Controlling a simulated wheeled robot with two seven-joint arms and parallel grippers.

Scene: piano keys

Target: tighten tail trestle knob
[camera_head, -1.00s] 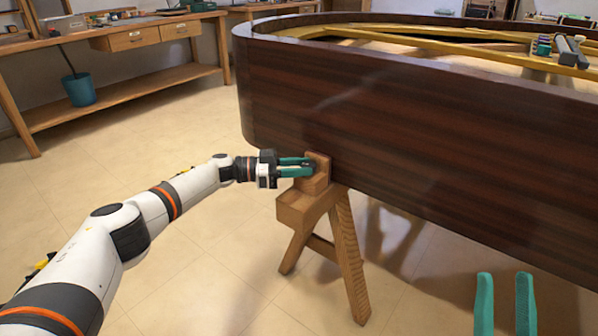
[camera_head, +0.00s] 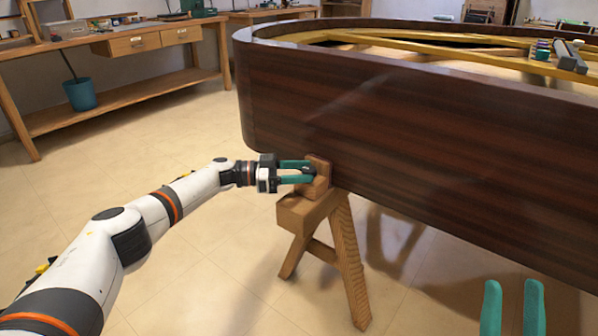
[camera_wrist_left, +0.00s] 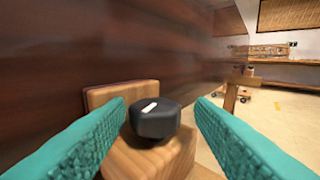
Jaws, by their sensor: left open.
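The black knob (camera_wrist_left: 155,118) has a white mark on top and sits on the wooden trestle's block. In the left wrist view it lies between the two teal fingers of my left gripper (camera_wrist_left: 160,125), with space seen on both sides. The head view shows my left gripper (camera_head: 297,172) at the trestle block (camera_head: 319,172), its fingers around the knob, which is small and partly covered there. The wooden trestle (camera_head: 312,212) stands under the piano's edge. My right gripper (camera_head: 512,308) shows only as two teal fingertips, apart and empty, at the bottom right.
The dark wooden piano case (camera_head: 400,150) rises directly behind the trestle block, close to my left fingers. A workbench (camera_head: 120,90) with a blue bucket (camera_head: 80,94) stands at the far left. The tiled floor (camera_head: 180,250) around the trestle is clear.

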